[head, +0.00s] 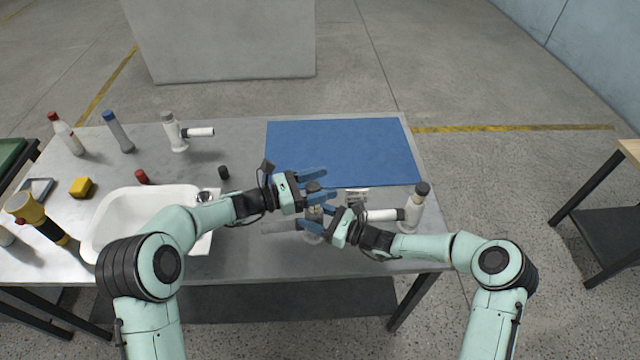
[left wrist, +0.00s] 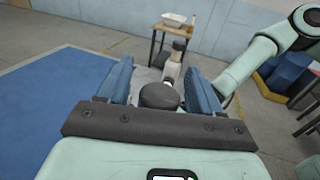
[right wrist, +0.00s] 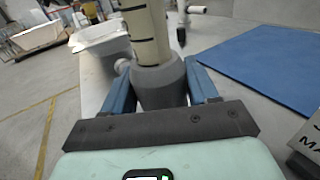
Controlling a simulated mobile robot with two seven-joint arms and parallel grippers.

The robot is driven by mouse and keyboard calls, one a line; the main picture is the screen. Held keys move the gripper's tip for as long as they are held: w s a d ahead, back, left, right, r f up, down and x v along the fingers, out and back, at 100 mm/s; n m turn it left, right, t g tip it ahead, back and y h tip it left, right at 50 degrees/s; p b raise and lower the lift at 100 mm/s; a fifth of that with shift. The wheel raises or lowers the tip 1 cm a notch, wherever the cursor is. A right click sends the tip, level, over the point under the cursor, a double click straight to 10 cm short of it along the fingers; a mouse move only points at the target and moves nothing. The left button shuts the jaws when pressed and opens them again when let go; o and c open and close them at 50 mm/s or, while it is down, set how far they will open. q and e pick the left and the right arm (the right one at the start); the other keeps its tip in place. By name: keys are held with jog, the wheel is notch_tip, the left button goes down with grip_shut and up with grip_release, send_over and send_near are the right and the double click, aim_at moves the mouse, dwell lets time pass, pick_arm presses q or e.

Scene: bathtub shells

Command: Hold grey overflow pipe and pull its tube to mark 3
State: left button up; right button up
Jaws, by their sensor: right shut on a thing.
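The grey overflow pipe (head: 313,212) stands upright near the table's front edge, mostly hidden between my grippers. My right gripper (head: 308,224) is shut on its grey body (right wrist: 160,88). In the right wrist view a cream tube (right wrist: 148,40) with thin dark lines rises out of this body; I cannot read which mark shows at the rim. My left gripper (head: 318,182) is higher, with open fingers on both sides of the dark cap (left wrist: 160,96) on top. Small gaps show between cap and fingers in the left wrist view.
A white pipe with a dark cap (head: 415,208) stands close at right. A small sign (head: 357,195) stands behind the grippers. A blue mat (head: 345,145) lies clear at the back. A white tub (head: 110,218) and several bottles are at left.

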pick_arm(q)
jog(key=v, duration=1.2)
pick_arm(e)
jog(key=o, duration=1.2)
